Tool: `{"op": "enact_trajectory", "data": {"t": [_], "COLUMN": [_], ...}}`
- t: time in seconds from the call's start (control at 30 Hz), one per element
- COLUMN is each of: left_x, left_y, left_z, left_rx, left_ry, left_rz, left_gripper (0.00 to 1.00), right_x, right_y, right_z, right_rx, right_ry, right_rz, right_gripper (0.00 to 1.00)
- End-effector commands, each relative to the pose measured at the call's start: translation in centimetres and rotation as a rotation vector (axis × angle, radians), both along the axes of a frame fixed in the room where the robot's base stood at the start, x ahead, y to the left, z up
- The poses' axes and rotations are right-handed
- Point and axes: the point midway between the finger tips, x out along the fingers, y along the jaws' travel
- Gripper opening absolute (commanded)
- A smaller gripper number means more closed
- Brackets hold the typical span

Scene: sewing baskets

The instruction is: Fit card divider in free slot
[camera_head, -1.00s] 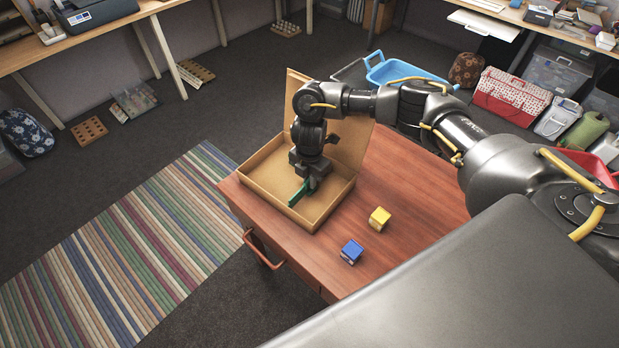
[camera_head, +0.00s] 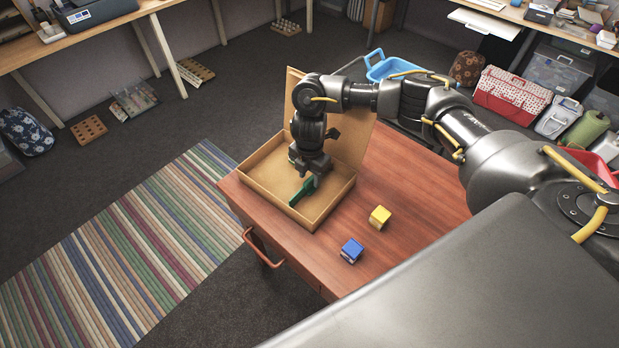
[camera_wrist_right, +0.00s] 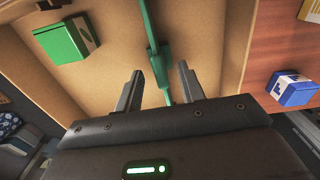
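The green card divider (camera_head: 301,192) stands on edge inside the open cardboard box (camera_head: 336,201). In the right wrist view the divider (camera_wrist_right: 158,62) runs as a thin strip between my fingers, with room on both sides. My right gripper (camera_head: 312,176) is just above it; its two fingers (camera_wrist_right: 160,70) are spread and not closed on it. Whether the divider's lower edge sits in a slot cannot be told. A green block (camera_wrist_right: 66,41) lies in the box in the wrist view; my arm hides it in the head view. My left gripper is not in view.
The box lid (camera_head: 352,140) stands up behind my right wrist. A yellow cube (camera_head: 380,217) and a blue cube (camera_head: 351,251) sit on the wooden table (camera_head: 415,205) right of the box. The table around them is clear.

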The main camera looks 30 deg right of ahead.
Motion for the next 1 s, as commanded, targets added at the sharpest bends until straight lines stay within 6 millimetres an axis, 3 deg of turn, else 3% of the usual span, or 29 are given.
{"op": "enact_trajectory", "data": {"t": [0.2, 0.43, 1.0], "left_x": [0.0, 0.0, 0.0], "left_y": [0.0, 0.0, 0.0], "left_z": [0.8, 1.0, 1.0], "left_rx": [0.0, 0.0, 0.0], "left_ry": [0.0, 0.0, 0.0], "left_rz": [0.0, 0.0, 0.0], "left_gripper": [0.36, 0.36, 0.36], "right_x": [0.2, 0.1, 0.0], "right_y": [0.0, 0.0, 0.0], "right_z": [4.8, 8.0, 8.9], "right_rx": [0.0, 0.0, 0.0], "right_ry": [-0.005, -0.004, -0.001], "right_rz": [0.003, 0.001, 0.0], "right_gripper": [0.39, 0.39, 0.39]}}
